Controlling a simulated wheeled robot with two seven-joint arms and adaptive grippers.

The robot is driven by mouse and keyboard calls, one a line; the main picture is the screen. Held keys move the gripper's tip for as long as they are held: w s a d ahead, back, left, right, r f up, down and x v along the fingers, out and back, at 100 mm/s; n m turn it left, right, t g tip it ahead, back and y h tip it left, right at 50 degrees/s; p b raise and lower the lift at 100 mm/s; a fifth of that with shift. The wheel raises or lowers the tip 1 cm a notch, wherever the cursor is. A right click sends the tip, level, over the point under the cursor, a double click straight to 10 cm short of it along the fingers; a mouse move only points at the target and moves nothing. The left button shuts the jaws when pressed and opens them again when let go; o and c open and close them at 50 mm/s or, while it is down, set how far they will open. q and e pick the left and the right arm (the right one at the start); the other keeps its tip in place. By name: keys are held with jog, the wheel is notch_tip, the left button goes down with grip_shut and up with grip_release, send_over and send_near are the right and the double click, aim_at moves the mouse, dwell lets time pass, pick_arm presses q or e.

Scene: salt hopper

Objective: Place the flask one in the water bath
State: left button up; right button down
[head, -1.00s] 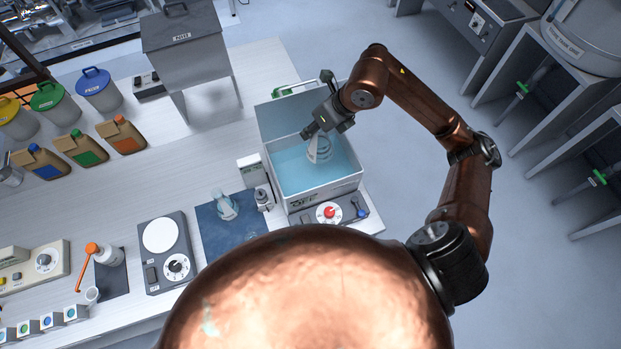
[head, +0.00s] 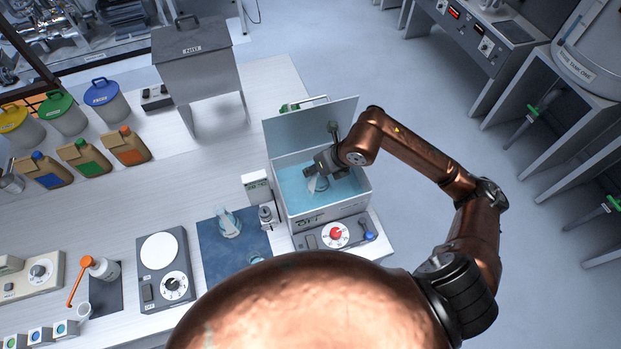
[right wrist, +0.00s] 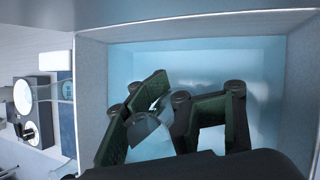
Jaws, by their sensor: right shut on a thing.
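The water bath (head: 345,205) is an open white tank with light-blue water and a raised lid behind it. My right gripper (head: 318,176) reaches down into the tank from above and is shut on a clear conical flask (head: 317,184). The flask sits low inside the walls, at the water; I cannot tell whether it touches the bottom. In the right wrist view the dark green fingers (right wrist: 160,112) are around the flask (right wrist: 150,132), inside the bath walls (right wrist: 92,95). My left gripper is not in view.
Another flask (head: 229,224) stands on a dark blue mat (head: 212,262) left of the bath. A small bottle (head: 266,217) and a display box (head: 256,188) stand close to the bath's left wall. A control panel with a red knob (head: 335,234) lies in front.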

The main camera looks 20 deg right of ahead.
aim_at(311, 180)
jog(key=shift+f, duration=2.3)
jog(key=shift+f, duration=0.2)
jog(key=c, duration=1)
grip_release()
jog(key=shift+r, duration=0.1)
jog(key=shift+r, duration=0.2)
jog(key=v, duration=1.1)
jog(key=shift+s+d+r, duration=0.15)
jog(key=shift+s+r, duration=0.05)
jog(key=shift+r, duration=0.15)
